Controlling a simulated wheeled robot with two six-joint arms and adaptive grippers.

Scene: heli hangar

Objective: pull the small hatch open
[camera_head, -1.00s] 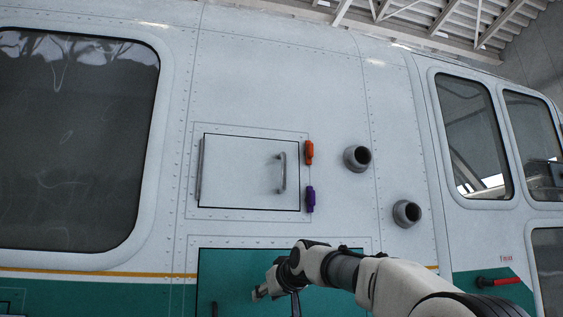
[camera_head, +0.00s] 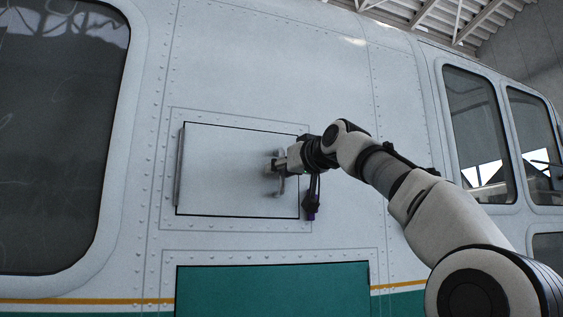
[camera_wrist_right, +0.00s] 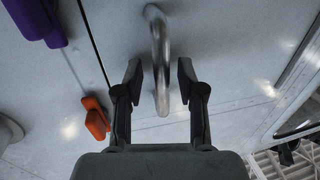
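The small hatch (camera_head: 225,172) is a white panel in the helicopter's side, with a hinge bar (camera_head: 180,165) along its left edge. It looks shut and flush. Its grey bar handle (camera_head: 281,187) is near its right edge. My right gripper (camera_head: 276,166) is at the handle, partly covering it. In the right wrist view the open fingers of my right gripper (camera_wrist_right: 160,76) stand on either side of the handle (camera_wrist_right: 160,55), with a gap on each side. My left gripper is not in view.
A green panel (camera_head: 270,290) lies below the hatch.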

